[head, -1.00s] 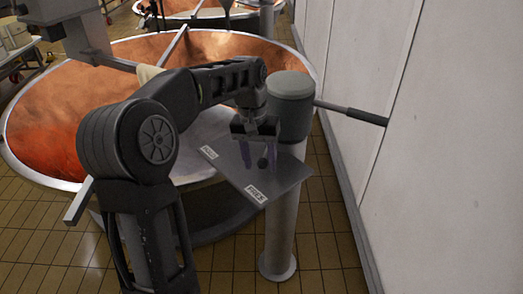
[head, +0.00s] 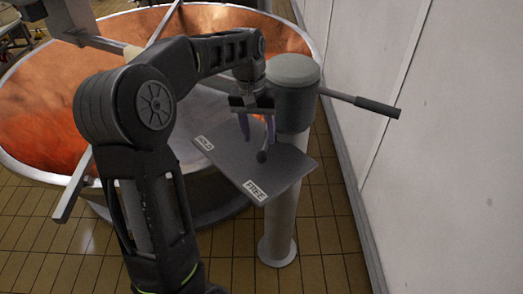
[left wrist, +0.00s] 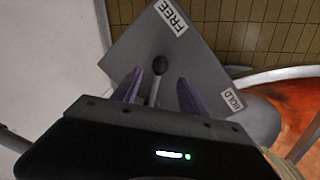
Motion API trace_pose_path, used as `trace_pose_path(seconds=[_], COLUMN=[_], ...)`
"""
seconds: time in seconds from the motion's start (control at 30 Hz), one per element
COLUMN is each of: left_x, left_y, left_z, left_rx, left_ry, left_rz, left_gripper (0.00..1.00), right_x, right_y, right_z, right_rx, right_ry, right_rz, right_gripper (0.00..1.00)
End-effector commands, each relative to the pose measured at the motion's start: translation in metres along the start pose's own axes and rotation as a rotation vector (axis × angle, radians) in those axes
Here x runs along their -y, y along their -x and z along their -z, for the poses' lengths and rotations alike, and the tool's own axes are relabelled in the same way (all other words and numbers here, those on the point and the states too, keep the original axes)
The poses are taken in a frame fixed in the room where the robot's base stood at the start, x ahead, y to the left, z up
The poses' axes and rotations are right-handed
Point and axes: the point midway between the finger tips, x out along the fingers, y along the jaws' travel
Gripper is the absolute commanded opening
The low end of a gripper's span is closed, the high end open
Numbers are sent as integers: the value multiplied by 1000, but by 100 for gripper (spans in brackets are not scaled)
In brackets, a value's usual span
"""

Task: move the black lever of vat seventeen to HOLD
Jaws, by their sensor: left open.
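The black lever (head: 262,156) has a round dark knob and a short stem on a grey plate (head: 290,178). The plate carries a HOLD label (head: 204,143) at its far left and a FREE label (head: 255,190) at its near edge. In the left wrist view the lever's knob (left wrist: 160,65) leans toward the FREE label (left wrist: 172,17). My left gripper (head: 257,140) is open above the plate, its purple fingers pointing down. In the left wrist view the stem shows between the two fingers; I cannot tell whether either touches it. My right gripper is out of view.
A grey post (head: 278,215) stands beside the plate, with a dark-handled bar (head: 362,102) reaching right toward the white wall (head: 450,150). The large copper vat (head: 50,95) fills the area behind my left arm. Tiled floor (head: 325,235) is open at the front right.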

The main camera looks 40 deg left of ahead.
Motion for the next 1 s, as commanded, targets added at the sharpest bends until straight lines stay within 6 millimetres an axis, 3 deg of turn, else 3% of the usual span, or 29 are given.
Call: trace_pose_path(seconds=[0.43, 0.8, 1.0], left_x=[0, 0, 0], left_y=[-62, -69, -68], left_z=[-1, -1, -1], left_rx=[3, 1, 1], left_ry=[0, 0, 0], left_rz=[0, 0, 0], left_gripper=[50, 50, 33], right_x=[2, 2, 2], right_y=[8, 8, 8], right_z=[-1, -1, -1], right_rx=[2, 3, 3], right_ry=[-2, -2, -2], right_rz=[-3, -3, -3], right_gripper=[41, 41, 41])
